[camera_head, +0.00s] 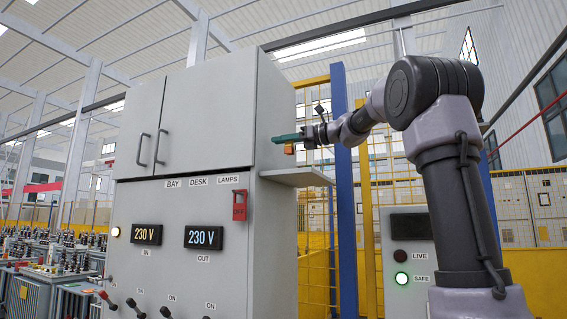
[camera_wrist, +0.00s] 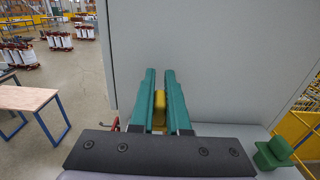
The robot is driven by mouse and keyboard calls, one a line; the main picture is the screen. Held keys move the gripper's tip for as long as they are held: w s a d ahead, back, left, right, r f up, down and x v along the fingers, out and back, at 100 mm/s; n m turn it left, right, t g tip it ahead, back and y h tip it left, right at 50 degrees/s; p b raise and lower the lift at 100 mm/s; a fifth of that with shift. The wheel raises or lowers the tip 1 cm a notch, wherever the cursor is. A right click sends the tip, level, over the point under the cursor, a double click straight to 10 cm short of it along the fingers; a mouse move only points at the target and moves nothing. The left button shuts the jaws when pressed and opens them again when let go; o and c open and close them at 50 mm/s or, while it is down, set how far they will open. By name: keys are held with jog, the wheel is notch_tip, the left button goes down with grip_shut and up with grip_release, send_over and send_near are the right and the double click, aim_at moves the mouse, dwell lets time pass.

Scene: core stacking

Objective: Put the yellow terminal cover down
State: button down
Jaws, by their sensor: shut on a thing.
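The yellow terminal cover (camera_wrist: 159,108) is a small yellow block between the two teal fingers of my gripper (camera_wrist: 160,85) in the wrist view. The fingers are shut on it, and their sides hide part of it. In the head view my gripper (camera_head: 287,138) is beside the grey cabinet's right side, with the cover (camera_head: 289,149) showing orange-yellow just below the fingers. The cover is held in the air above a grey shelf (camera_head: 298,177) on the cabinet's side, with a visible gap below it.
The tall grey cabinet (camera_head: 205,110) fills the left of the head view and stands close to my gripper. A green block (camera_wrist: 272,153) is at the lower right of the wrist view. A wooden-topped table (camera_wrist: 25,98) is at the left. A blue post (camera_head: 343,180) stands behind my arm.

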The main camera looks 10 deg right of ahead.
jog(key=shift+f, duration=2.7)
jog(key=shift+f, duration=0.2)
jog(key=c, duration=0.9)
grip_release()
jog(key=shift+r, duration=0.15)
jog(key=shift+d, duration=0.15)
jog(key=v, duration=1.1)
jog(key=shift+s+d, duration=0.25)
jog(key=shift+d, duration=0.05)
